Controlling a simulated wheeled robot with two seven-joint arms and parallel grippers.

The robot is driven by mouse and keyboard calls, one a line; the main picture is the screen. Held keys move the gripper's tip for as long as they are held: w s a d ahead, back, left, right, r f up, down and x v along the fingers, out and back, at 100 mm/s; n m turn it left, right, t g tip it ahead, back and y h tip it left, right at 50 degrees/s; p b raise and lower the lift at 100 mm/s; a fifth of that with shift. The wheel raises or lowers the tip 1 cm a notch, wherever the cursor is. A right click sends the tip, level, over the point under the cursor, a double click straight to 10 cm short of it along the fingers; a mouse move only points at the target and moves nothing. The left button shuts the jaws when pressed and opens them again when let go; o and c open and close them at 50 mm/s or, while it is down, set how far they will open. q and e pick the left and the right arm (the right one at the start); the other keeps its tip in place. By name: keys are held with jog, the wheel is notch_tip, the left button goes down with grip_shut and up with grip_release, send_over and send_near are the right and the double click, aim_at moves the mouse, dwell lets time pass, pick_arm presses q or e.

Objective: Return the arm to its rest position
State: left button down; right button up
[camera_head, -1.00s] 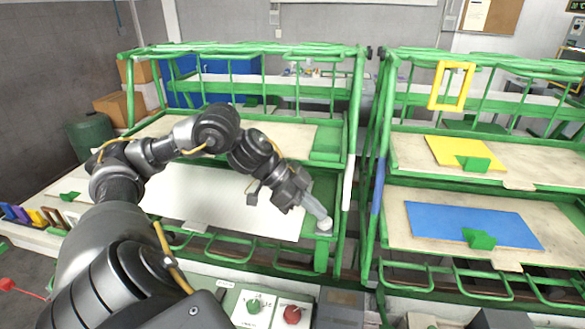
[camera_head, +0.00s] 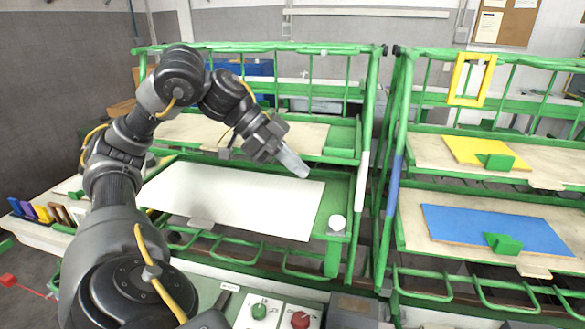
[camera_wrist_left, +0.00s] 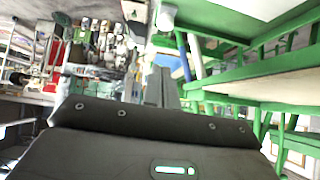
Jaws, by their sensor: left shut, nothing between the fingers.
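My left arm comes in from the left in the head view, bent upward at the elbow. Its left gripper (camera_head: 294,163) is shut and empty, raised above the white sheet (camera_head: 240,200) on the lower shelf of the green rack. The shut fingers also show in the left wrist view (camera_wrist_left: 161,88), with nothing between them. My right gripper is in neither view.
A second green rack (camera_head: 400,100) at right holds a blue panel (camera_head: 490,228) and a yellow panel (camera_head: 480,153). A control box (camera_head: 280,310) with green and red knobs is in front.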

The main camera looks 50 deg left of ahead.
pick_arm(q)
jog(key=shift+s+a+r, duration=0.1)
jog(key=shift+a+r, duration=0.1)
jog(key=shift+r, duration=0.25)
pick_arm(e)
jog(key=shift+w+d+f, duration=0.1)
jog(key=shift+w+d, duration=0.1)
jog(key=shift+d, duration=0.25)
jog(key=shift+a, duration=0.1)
pick_arm(q)
jog(key=shift+s, duration=0.1)
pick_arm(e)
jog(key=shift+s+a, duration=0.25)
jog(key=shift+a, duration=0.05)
